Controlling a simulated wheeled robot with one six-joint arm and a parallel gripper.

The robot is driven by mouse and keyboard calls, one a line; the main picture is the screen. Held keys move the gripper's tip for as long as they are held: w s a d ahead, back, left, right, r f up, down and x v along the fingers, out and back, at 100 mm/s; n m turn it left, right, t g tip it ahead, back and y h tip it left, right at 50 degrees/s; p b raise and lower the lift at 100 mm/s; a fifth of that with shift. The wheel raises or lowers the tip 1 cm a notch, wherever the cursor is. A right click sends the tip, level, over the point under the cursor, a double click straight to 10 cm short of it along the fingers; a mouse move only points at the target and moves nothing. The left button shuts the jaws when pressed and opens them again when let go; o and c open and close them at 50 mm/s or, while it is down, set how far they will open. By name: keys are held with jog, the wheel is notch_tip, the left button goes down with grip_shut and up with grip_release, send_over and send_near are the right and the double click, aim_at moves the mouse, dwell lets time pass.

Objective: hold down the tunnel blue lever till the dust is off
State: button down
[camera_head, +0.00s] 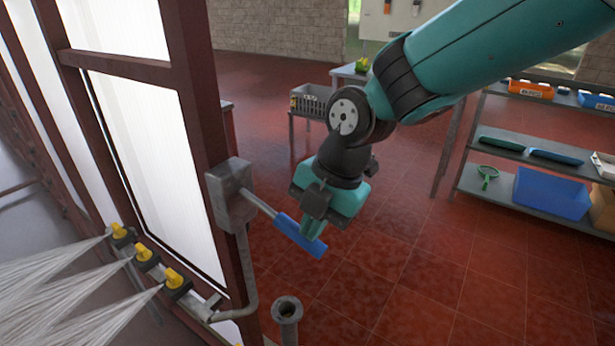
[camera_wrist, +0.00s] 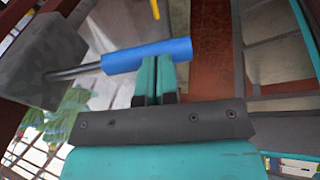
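The blue lever (camera_head: 300,236) is a blue grip on a metal rod from a grey box (camera_head: 232,195) on the tunnel's dark red frame. It slopes down to the right. My gripper (camera_head: 314,228) is at the grip's outer half, with its fingers pointing down. In the wrist view the two teal fingers (camera_wrist: 154,76) are together, their tips at the blue grip (camera_wrist: 147,55), apparently touching it; the exact contact is hidden. White spray comes from the yellow nozzles (camera_head: 146,254). Green hanging stems (camera_wrist: 66,114) show in the wrist view; dust on them cannot be made out.
A short grey pipe (camera_head: 287,310) stands on the red tiled floor below the lever. A grey crate (camera_head: 311,100) sits on a table behind. A shelf (camera_head: 518,150) with a blue bin (camera_head: 550,193) stands at right. The floor between is open.

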jog(key=shift+s+d+f, duration=0.1)
jog(key=shift+s+f, duration=0.1)
jog(key=shift+f, duration=0.25)
jog(key=p+v, duration=0.3)
jog(key=v, duration=0.2)
jog(key=shift+r, duration=0.2)
jog(key=b+v, duration=0.1)
jog(key=v, duration=0.8)
jog(key=shift+d, duration=0.25)
jog(key=shift+r, duration=0.15)
jog(key=s+d+f+m, duration=0.2)
jog(key=s+d+m, duration=0.2)
jog(key=s+m, duration=0.3)
jog(key=s+d+f+m, duration=0.3)
jog(key=s+m, duration=0.4)
jog(key=m, duration=0.8)
jog(key=shift+s+d+f+y, duration=0.2)
jog(key=shift+s+d+y, duration=0.15)
jog(key=shift+d, duration=0.25)
